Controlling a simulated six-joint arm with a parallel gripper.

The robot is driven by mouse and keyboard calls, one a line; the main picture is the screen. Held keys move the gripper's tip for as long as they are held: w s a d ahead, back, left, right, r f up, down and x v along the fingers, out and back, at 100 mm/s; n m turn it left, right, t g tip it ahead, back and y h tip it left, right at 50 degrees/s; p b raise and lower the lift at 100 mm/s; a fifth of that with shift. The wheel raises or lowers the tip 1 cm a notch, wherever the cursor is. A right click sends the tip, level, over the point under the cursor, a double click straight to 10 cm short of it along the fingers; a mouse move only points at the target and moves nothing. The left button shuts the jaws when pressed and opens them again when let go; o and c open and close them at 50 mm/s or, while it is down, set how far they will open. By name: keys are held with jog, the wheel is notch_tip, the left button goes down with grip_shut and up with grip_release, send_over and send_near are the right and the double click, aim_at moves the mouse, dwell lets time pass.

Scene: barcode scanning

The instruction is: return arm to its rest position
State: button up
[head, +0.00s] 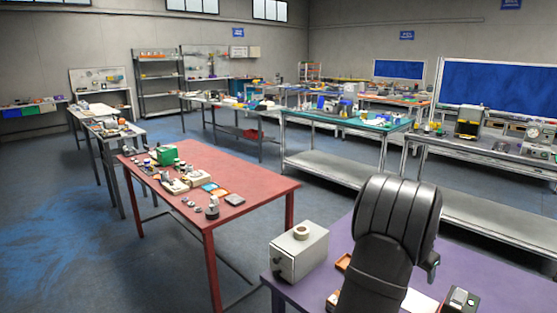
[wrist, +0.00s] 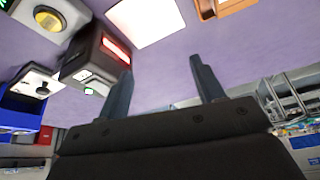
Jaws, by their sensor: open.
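My gripper (wrist: 162,66) shows in the wrist view with its two dark fingers spread apart and nothing between them. Purple tabletop shows beyond the fingertips. In the head view my dark arm rises over the purple table (head: 335,240) and is bent at the top; the fingers cannot be made out there. A dark box with a glowing red window (wrist: 116,50), perhaps the scanner, stands left of the fingers in the wrist view. A dark device (head: 460,300) sits right of my arm in the head view.
A white flat panel (wrist: 143,20) and an orange-edged item (wrist: 225,7) lie on the purple table. A grey box (head: 299,252) with a roll on top stands left of my arm. A red table (head: 250,190) with small items stands beyond, with open floor around it.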

jog(key=m+g, duration=0.1)
jog(key=m, duration=0.3)
jog(key=d+m+g, duration=0.1)
jog(key=m+g, duration=0.1)
jog(key=m, duration=0.2)
jog(key=d+m+g, duration=0.1)
jog(key=m, duration=0.2)
jog(key=shift+r+m+g, duration=0.1)
jog(key=shift+m+g, duration=0.2)
jog(key=shift+m, duration=0.1)
jog(key=shift+w, duration=0.1)
jog(key=o, duration=0.8)
jog(key=shift+o, duration=0.2)
jog(key=s+a+r+m+t+y, duration=0.1)
jog(key=s+a+r+m+y, duration=0.15)
jog(key=s+r, duration=0.65)
jog(key=s+a+r+m+t+y, duration=0.1)
jog(key=s+a+r+y, duration=0.3)
jog(key=s, duration=1)
notch_tip(320, 180, down, 9)
jog(key=d+h, duration=0.1)
jog(key=h, duration=0.1)
jog(key=shift+w, duration=0.2)
